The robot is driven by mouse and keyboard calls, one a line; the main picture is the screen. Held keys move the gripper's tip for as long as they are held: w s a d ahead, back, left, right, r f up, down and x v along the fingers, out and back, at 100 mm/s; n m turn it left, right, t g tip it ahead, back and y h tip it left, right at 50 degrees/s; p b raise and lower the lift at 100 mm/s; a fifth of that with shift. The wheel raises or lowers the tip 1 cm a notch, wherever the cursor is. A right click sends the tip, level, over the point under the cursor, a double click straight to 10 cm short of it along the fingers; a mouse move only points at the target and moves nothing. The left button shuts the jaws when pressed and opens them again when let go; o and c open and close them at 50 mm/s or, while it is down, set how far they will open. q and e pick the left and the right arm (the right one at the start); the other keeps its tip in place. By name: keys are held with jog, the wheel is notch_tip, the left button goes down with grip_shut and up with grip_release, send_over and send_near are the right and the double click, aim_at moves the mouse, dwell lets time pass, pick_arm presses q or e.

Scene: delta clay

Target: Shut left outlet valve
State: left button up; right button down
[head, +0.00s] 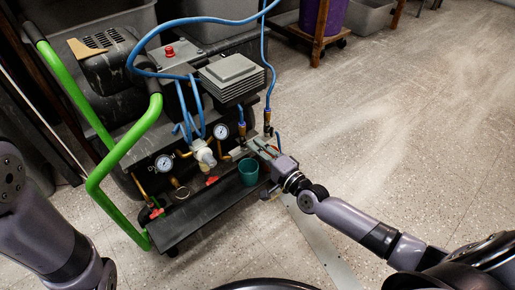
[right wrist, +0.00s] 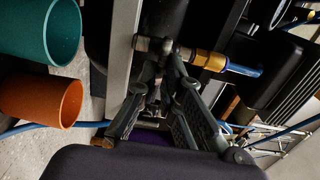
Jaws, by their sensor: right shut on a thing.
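The compressor (head: 120,75) stands at the left with two blue hoses running to brass fittings at its right front. My right gripper (head: 256,146) reaches in from the right to these outlets. In the right wrist view its fingers (right wrist: 158,92) close on a small dark part, likely an outlet valve handle, mostly hidden between them. Just beyond is a metal outlet fitting (right wrist: 152,44) with a brass and blue hose end (right wrist: 212,61). I cannot tell whether this is the left or right outlet. My left arm shows at the left edge; its gripper is out of view.
Green handle bars (head: 110,165) rise at the left. Open floor lies to the right.

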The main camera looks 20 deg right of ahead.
jog(key=shift+f, duration=0.1)
dwell(0.5)
jog(key=c, duration=1.7)
grip_release()
jog(key=shift+s, duration=0.1)
jog(key=v, duration=1.2)
